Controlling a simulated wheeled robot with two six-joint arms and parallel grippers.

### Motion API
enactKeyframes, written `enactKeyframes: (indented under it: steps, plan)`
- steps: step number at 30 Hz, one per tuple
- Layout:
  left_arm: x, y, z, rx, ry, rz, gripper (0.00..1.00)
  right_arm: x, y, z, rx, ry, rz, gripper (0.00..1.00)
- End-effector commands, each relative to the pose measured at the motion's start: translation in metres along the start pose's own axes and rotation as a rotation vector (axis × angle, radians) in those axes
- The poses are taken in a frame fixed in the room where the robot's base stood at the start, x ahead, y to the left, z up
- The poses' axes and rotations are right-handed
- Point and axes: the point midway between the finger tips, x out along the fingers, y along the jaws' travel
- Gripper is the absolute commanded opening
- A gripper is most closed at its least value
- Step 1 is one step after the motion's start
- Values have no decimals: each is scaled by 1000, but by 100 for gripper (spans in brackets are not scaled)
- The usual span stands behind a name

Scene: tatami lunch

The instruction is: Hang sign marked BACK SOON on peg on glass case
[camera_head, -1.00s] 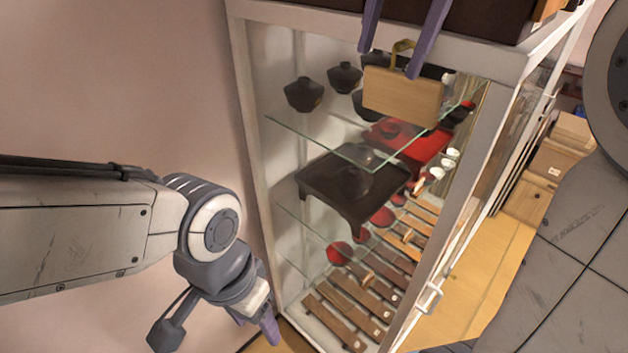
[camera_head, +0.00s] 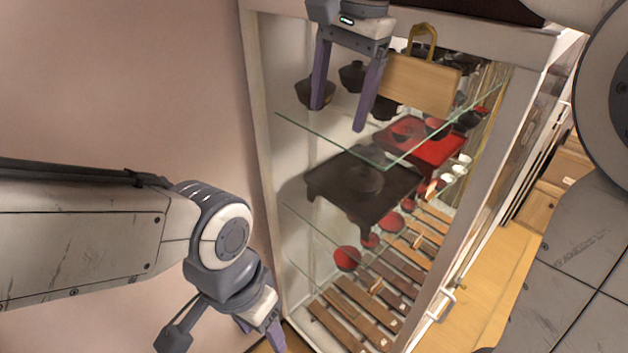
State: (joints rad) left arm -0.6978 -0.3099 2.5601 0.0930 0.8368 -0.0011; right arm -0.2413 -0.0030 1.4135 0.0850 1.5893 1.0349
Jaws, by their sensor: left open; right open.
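The sign (camera_head: 418,83) is a light wooden board with a yellow-brown loop (camera_head: 423,40) on top. It hangs slightly tilted in front of the upper part of the glass case (camera_head: 262,150); no lettering shows on the side I see. The loop's top lies against the case's white top rail; I cannot make out the peg or whether the loop is around it. My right gripper (camera_head: 338,118) is open and empty, left of the sign, one finger close to its left edge. My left gripper (camera_head: 262,333) hangs low at the case's lower left, open and empty.
Behind the glass are dark bowls (camera_head: 353,76), a black low table (camera_head: 362,184), a red tray (camera_head: 425,145) and several wooden slats. The case's door handle (camera_head: 441,304) sticks out low on the right. Wooden boxes (camera_head: 551,190) stand further right. A plain wall fills the left.

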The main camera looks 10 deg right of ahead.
Motion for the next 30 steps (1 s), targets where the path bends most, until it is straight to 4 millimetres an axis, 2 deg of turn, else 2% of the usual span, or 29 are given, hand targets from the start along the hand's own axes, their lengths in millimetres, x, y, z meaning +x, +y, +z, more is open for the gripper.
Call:
enactKeyframes:
  steps: [1,3,15,30]
  plan:
    - [6,0,0,0,0,0,61,14,-2,-2,-10,-4,6,80]
    - [9,-1,0,0,0,0,61,27,-5,-5,-23,-6,9,80]
    - [31,-2,2,0,0,0,61,105,-18,-18,-103,-18,27,80]
    - [55,-4,3,0,0,0,61,198,-24,-27,-202,-31,49,80]
